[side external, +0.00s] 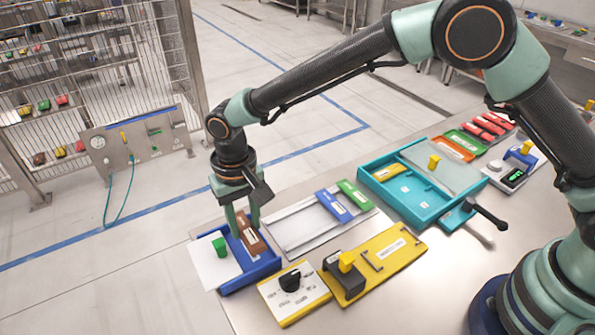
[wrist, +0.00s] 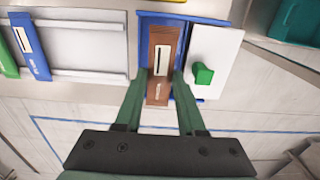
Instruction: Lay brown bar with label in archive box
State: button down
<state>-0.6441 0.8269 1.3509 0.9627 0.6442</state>
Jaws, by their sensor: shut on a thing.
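The brown bar (side external: 251,241) has a white label on its top and shows in the wrist view (wrist: 163,40) as well. My gripper (side external: 244,216) points down and is shut on the bar, with one green finger on each side of it in the wrist view (wrist: 160,82). The bar is at the open part of a blue box (side external: 262,268). I cannot tell whether it rests on the box floor or hangs just above it. The box's white lid (side external: 208,262), with a green knob (side external: 220,247), is slid to the left in the side view. No lettering reading "archive" is legible.
A grey rail tray (side external: 283,233) holds a blue bar (side external: 334,205) and a green bar (side external: 355,195). A white dial panel (side external: 310,299) and a yellow plate (side external: 399,261) lie in front. A teal box (side external: 409,207) with a clear lid stands farther right.

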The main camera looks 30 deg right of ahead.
aim_at(246, 228)
jog(key=shift+f, duration=1.35)
jog(key=shift+f, duration=0.25)
jog(key=shift+f, duration=0.35)
jog(key=c, duration=0.8)
grip_release()
